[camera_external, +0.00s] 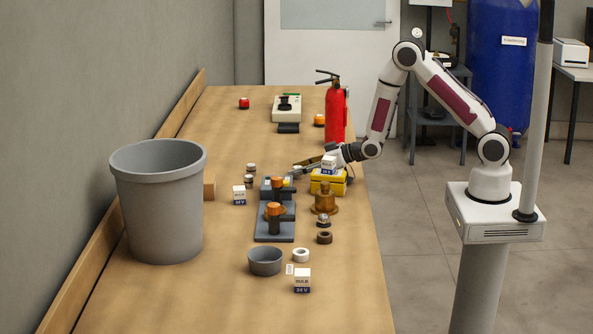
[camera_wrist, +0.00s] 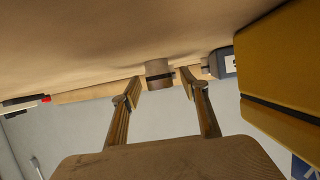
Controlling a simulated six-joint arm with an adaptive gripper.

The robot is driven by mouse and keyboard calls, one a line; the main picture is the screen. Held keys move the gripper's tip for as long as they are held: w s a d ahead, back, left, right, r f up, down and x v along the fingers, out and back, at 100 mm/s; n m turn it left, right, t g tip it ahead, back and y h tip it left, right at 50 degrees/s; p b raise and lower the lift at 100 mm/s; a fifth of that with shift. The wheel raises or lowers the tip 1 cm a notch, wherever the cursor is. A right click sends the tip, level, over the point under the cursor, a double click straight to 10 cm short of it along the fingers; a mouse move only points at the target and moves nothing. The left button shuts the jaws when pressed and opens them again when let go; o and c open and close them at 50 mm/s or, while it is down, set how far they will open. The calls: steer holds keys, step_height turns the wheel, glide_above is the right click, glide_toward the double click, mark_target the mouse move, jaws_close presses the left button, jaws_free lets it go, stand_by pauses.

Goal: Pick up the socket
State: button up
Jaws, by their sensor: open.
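A small grey-brown cylinder with a dark band, likely the socket (camera_wrist: 159,68), stands on the table in the wrist view, beyond my gripper (camera_wrist: 155,92) and in line with the gap between its fingertips. In the external view two small round pieces stand close together left of my gripper (camera_external: 297,166), a far one (camera_external: 251,167) and a near one (camera_external: 249,179). I cannot tell which of them is the socket. My gripper is open and empty, low over the table and pointing left. The wrist view is upside down, with the table at the top.
A yellow box (camera_external: 328,184) stands beside my gripper and fills the right of the wrist view (camera_wrist: 285,80). Grey fixtures with orange knobs (camera_external: 274,226) stand nearer. A red extinguisher (camera_external: 336,115) is behind. A large grey bin (camera_external: 158,205) stands left.

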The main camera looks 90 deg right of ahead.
jaws_close()
steer(key=shift+r, duration=0.1)
steer(key=shift+r, duration=4.95)
